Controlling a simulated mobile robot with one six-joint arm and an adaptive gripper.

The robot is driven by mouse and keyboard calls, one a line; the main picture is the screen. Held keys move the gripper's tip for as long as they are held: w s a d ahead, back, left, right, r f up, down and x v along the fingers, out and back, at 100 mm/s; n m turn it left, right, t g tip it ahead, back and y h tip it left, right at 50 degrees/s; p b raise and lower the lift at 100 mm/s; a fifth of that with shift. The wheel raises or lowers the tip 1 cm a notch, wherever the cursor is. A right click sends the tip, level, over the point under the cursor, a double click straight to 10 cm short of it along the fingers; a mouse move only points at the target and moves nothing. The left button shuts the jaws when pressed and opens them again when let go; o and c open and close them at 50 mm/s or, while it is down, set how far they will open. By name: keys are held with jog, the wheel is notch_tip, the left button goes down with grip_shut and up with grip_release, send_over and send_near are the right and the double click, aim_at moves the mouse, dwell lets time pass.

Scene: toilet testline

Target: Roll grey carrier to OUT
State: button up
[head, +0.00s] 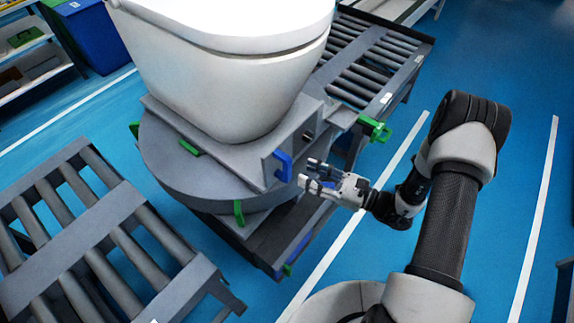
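The grey carrier (255,160) is a thick grey plate with a white toilet (230,75) standing on it. It rests on a round grey turntable (170,165). A blue handle (283,165) sticks out from the carrier's near right side. My gripper (308,174) is just right of the blue handle, with its fingers apart and pointing left towards it. A small gap seems to lie between them, and nothing shows between the fingers. Two roller conveyors are in view, one at the upper right (372,62) and one at the lower left (105,240). No OUT marking is readable.
Another green piece (239,212) is on the turntable's near side. A blue bin (88,35) and shelves (35,60) stand at the upper left. Blue floor with white lines is free at right.

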aim_at(287, 165)
jog(key=b+x, duration=0.1)
jog(key=x, duration=0.7)
jog(key=shift+c, duration=0.2)
grip_shut()
jog(key=shift+s, duration=0.1)
